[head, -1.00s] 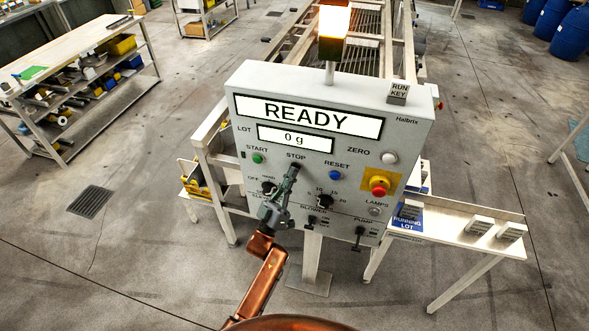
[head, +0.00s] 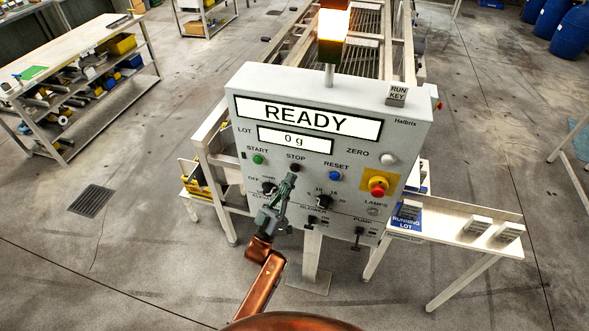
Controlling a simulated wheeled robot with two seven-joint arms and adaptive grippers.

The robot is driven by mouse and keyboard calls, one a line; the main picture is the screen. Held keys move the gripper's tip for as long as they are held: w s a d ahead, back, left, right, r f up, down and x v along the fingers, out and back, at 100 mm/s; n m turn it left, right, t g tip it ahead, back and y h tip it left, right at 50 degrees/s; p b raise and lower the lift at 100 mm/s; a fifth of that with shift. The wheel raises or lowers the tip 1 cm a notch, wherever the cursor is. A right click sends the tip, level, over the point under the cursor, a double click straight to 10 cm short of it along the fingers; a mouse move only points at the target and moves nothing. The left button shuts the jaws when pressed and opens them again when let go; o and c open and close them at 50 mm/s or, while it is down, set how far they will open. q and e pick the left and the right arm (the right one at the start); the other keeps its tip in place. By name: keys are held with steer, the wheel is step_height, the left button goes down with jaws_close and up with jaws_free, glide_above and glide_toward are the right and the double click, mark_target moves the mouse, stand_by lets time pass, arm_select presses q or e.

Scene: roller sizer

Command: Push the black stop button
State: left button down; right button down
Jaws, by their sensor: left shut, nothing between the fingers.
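The black stop button (head: 294,168) is on the grey control panel (head: 240,90), under the STOP label, between the green start button (head: 258,160) and the blue reset button (head: 334,176). It shows uncovered. My left gripper (head: 290,180) is shut and empty, with its fingertips just below the stop button in the picture. It appears apart from the button. My right gripper is not in view.
A red stop knob on a yellow plate (head: 396,182), a white zero button (head: 388,159) and a blower knob (head: 324,201) are also on the panel. The upper display reads READY, the lower 0 g. A side shelf (head: 450,232) stands at right.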

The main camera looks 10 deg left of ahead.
arm_select(q)
steer(key=s+p, duration=0.1)
steer(key=s, duration=0.3)
steer(key=shift+s+a+r+p, duration=0.1)
steer(key=shift+s+p, duration=0.15)
steer(key=shift+p, duration=0.15)
stand_by(0.4)
